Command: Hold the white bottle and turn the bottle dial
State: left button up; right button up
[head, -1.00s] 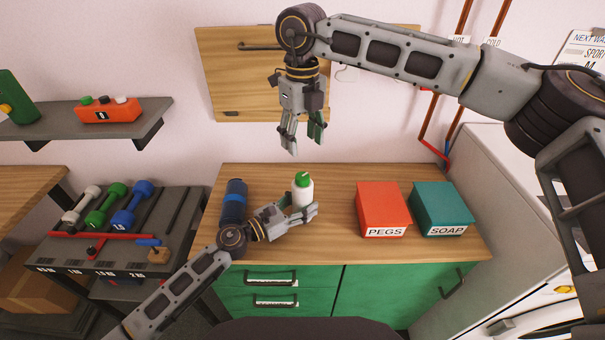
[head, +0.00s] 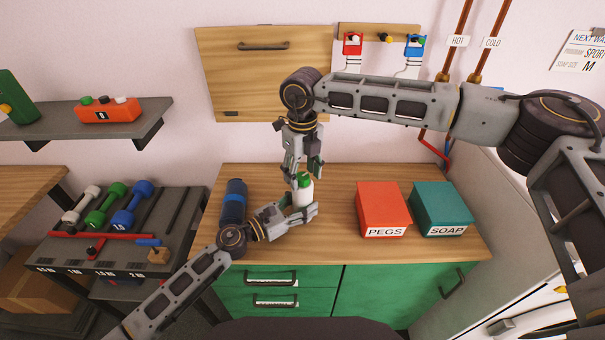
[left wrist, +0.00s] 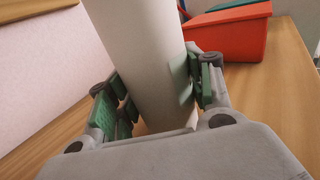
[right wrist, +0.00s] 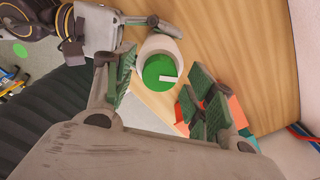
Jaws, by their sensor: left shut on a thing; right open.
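The white bottle (head: 302,195) stands upright on the wooden counter. Its green dial (head: 305,180) is on top; in the right wrist view the dial (right wrist: 160,71) shows a white pointer mark. My left gripper (head: 302,213) is shut around the lower part of the bottle; in the left wrist view its green pads press on both sides of the white body (left wrist: 150,60). My right gripper (head: 303,178) points down from above, open, with its fingertips at about the dial's height. In the right wrist view the dial lies between and beyond the fingers; I cannot tell whether they touch it.
A dark blue cylinder (head: 233,203) stands left of the bottle, close to my left arm. A red PEGS box (head: 382,205) and a teal SOAP box (head: 441,205) stand to the right. The counter between bottle and red box is clear.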

jog(key=shift+f, duration=0.25)
jog(key=c, duration=1.1)
jog(key=shift+o, duration=0.2)
